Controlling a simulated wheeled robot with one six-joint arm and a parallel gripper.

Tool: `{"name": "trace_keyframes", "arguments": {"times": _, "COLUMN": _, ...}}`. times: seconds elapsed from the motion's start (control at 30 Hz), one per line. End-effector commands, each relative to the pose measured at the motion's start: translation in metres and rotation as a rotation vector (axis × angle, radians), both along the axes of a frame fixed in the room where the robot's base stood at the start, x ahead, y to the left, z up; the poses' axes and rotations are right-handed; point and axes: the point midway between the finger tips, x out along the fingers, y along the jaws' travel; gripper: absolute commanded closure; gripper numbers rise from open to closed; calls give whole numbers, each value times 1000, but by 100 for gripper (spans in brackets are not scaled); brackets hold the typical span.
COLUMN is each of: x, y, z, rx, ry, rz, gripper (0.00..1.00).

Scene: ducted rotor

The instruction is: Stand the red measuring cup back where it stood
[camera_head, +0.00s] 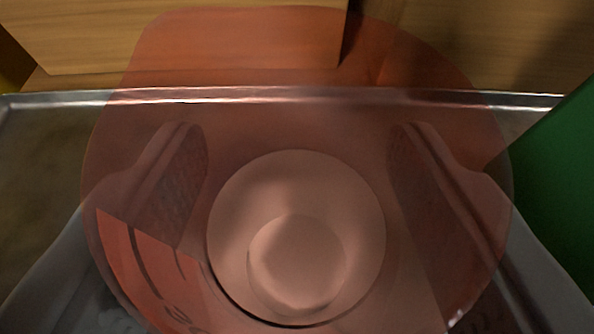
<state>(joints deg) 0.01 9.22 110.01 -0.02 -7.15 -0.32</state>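The red measuring cup (297,185) is see-through and fills the middle of the view. I look into its wide mouth toward its round bottom, and dark printed marks show on its lower left wall. My gripper (296,140) has one finger on each side of the cup, both seen through the red wall. The finger pads line up with the two sides of the narrower bottom, so the gripper looks closed on the cup. The exact contact is blurred by the tinted wall. Whether the cup's underside touches anything is hidden.
A grey metal surface with a raised shiny rim (50,101) lies beyond and around the cup. A green object (562,185) stands close at the right. Wooden surfaces (470,45) fill the back, with a yellow patch at the far left. The metal at the left looks bare.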

Motion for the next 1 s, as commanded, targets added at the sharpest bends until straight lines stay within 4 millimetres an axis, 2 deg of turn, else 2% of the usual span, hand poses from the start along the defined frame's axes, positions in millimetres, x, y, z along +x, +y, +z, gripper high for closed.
{"name": "trace_keyframes", "arguments": {"times": 0.57, "x": 0, "y": 0, "z": -9, "rx": 0, "ry": 0, "rz": 0, "gripper": 76}}
{"name": "trace_keyframes", "arguments": {"times": 0.6, "x": 0, "y": 0, "z": -9, "rx": 0, "ry": 0, "rz": 0, "gripper": 40}}
{"name": "trace_keyframes", "arguments": {"times": 0.7, "x": 0, "y": 0, "z": -9, "rx": 0, "ry": 0, "rz": 0, "gripper": 20}}
{"name": "trace_keyframes", "arguments": {"times": 1.0, "x": -1, "y": 0, "z": -9, "rx": 0, "ry": 1, "rz": 0, "gripper": 20}}
